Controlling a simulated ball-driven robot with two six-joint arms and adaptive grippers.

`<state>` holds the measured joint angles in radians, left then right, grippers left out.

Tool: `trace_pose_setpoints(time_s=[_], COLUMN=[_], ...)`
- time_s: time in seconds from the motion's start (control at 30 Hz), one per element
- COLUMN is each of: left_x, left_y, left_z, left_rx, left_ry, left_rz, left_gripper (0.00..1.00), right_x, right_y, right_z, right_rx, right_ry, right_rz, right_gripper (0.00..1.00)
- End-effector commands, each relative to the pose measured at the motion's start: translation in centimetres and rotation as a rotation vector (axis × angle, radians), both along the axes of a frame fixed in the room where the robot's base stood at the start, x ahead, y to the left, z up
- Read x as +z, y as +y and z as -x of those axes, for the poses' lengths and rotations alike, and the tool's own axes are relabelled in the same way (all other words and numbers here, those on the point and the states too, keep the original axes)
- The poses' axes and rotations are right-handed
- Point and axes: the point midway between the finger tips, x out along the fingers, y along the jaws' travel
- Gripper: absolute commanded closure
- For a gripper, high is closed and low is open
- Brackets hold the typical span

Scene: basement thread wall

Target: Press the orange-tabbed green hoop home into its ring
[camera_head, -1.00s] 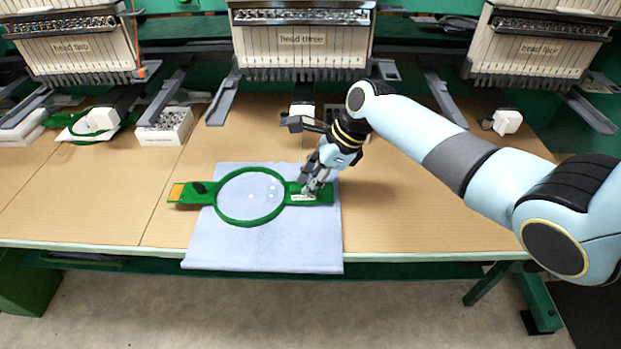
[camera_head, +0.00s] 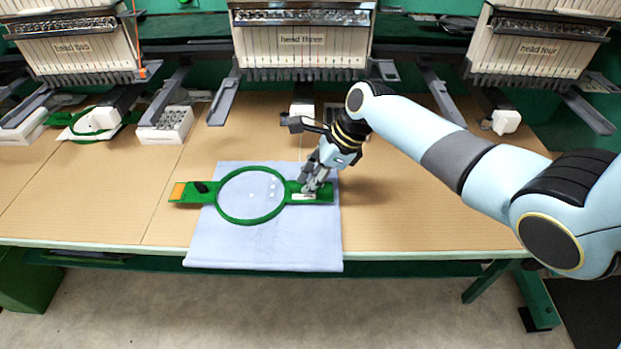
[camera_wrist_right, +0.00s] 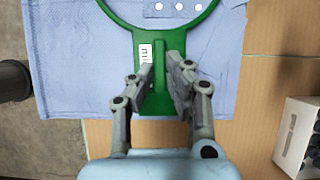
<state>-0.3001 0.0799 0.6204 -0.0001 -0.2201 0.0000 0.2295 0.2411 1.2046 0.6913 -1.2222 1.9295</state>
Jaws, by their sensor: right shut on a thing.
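The green hoop (camera_head: 222,209) with an orange tab (camera_head: 179,191) on its left arm lies over the pale blue cloth (camera_head: 265,252) on the table. Its right arm carries a white label. My right gripper (camera_head: 309,189) is at that right arm, shut on it near the label. In the right wrist view, the fingers (camera_wrist_right: 162,92) straddle the middle of the green arm (camera_wrist_right: 122,52), with the label beside the left finger. White dots show on the cloth inside the hoop. I cannot make out a separate ring under the hoop. My left gripper is not in view.
The tan table (camera_head: 420,225) is clear right of the cloth. Machine heads hang along the back, with head three (camera_head: 301,48) behind the cloth. A white box (camera_head: 166,126) of small parts and another green hoop (camera_head: 96,122) stand at back left.

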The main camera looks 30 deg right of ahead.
Motion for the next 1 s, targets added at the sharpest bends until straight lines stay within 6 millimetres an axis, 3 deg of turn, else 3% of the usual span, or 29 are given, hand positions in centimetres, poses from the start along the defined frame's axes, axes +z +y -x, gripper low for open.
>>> trace_pose_setpoints(time_s=[1.0], left_x=[0.86], left_y=[-0.03], left_z=[-0.03], left_rx=[0.0], left_ry=[0.0], left_rz=[0.0], left_gripper=[0.48], right_x=[0.01], right_y=[0.02], right_z=[-0.04], right_rx=[0.001], right_ry=[-0.001], right_rz=[-0.001], right_gripper=[1.0])
